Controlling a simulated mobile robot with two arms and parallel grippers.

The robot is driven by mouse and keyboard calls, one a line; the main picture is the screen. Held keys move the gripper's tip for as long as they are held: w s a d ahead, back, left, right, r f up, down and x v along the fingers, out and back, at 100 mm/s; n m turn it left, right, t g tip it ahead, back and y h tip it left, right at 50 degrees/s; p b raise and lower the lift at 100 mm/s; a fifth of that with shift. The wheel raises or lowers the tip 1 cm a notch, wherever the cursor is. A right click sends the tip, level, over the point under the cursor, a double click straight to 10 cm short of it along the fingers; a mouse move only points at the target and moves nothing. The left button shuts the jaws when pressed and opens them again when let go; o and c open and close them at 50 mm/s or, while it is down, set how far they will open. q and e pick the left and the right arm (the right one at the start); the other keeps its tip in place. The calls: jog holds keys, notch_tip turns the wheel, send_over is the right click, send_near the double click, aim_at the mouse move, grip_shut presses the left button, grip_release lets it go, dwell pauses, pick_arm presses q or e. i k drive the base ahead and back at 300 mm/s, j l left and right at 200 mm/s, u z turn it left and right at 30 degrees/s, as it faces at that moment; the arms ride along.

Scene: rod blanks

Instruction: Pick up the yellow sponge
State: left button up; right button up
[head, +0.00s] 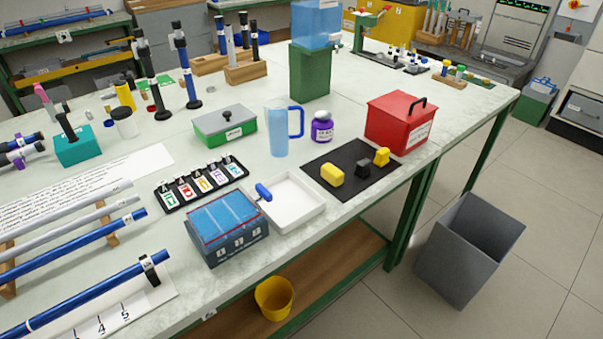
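A yellow block with rounded edges, which looks like the yellow sponge (332,175), lies on a black mat (347,191) near the table's front right. A dark block (363,169) and a second, smaller yellow object (382,156) of uneven shape also sit on the mat, to its right. The yellow sponge is apart from both and nothing covers it. Neither of my grippers is in view.
A red box (400,122) stands behind the mat at the right. A white tray (318,212), a blue-lidded case (228,228), a blue-handled jug (277,130) and a purple jar (322,127) are nearby. A grey bin (456,262) stands on the floor.

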aim_at(333, 175)
jog(key=i+l+u, duration=0.1)
jog(key=u, duration=0.3)
jog(key=l+u, duration=0.25)
jog(key=u, duration=0.2)
jog(key=l+u, duration=0.2)
jog(key=u, duration=0.2)
jog(key=l+u, duration=0.2)
jog(key=u, duration=0.2)
